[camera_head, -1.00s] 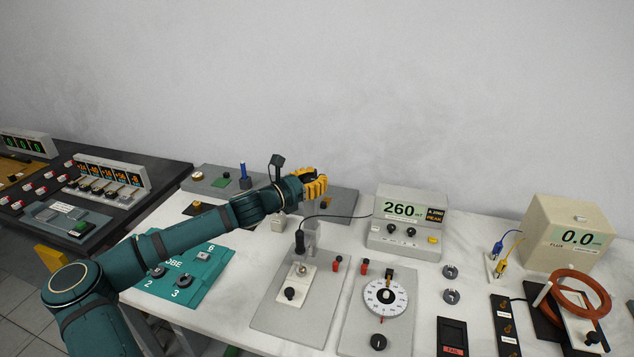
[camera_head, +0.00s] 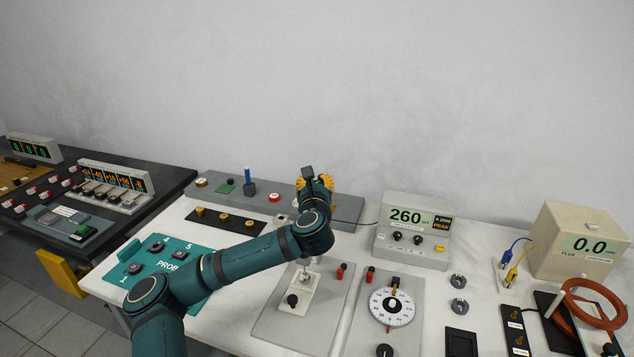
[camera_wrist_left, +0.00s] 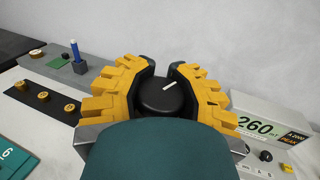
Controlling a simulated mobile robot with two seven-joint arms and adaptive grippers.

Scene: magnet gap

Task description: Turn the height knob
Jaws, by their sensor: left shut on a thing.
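The height knob is a round black knob (camera_wrist_left: 160,98) with a white pointer line, seen in the left wrist view. The line slants up to the right. My left gripper (camera_wrist_left: 162,76) has its yellow fingers on both sides of the knob, shut on it. In the head view my left gripper (camera_head: 318,188) is at the grey panel along the back of the white bench, and the knob is hidden there by my wrist and fingers. My right gripper is not in view.
A meter reading 260 (camera_head: 412,217) stands just right of my gripper. A blue post (camera_head: 247,178), a red button (camera_head: 274,197) and a black strip with brass knobs (camera_head: 225,218) lie to its left. My arm passes above a teal probe board (camera_head: 150,250). A white dial (camera_head: 391,307) sits in front.

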